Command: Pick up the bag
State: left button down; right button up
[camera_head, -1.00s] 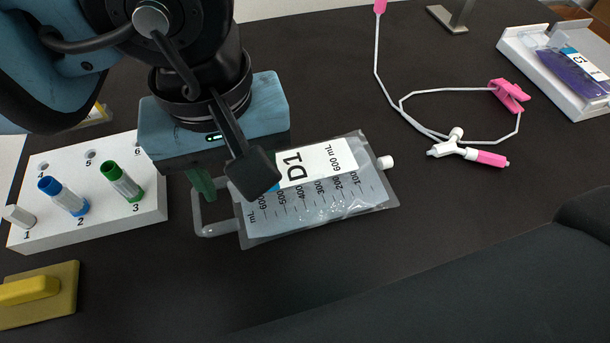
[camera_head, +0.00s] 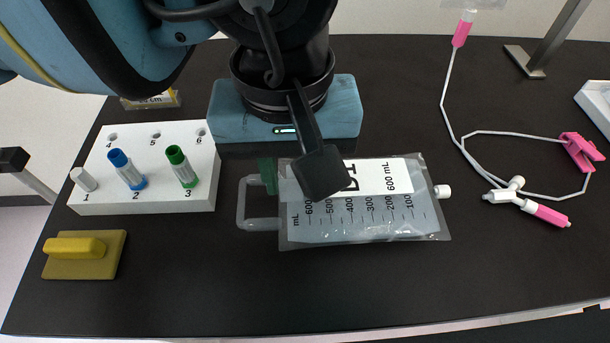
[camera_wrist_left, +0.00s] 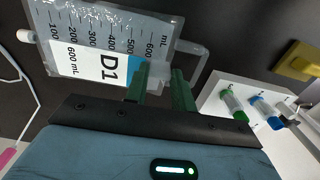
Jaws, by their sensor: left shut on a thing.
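The clear bag (camera_head: 420,222) has a white and blue D1 label and a 600 mL scale. In the head view it looks roughly flat over the dark table; I cannot tell whether it is clear of it. My left gripper (camera_head: 268,176) is above its left end, with green fingers at the looped handle side. In the left wrist view the bag (camera_wrist_left: 85,30) is at upper left, and the left gripper (camera_wrist_left: 160,88) is shut on its end beside the loop. The exact grip line is partly hidden. My right gripper is not in view.
A white rack (camera_head: 150,202) with several tubes stands left of the bag. A yellow block (camera_head: 85,255) lies in front of it. White tubing with pink clamps (camera_head: 580,150) lies to the right. A metal stand (camera_head: 545,50) is at the back right. The front table is clear.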

pick_arm(q)
notch_tip(320, 180, up, 9)
jog(key=c, duration=1.8)
grip_release()
jog(key=shift+f, duration=0.1)
grip_shut()
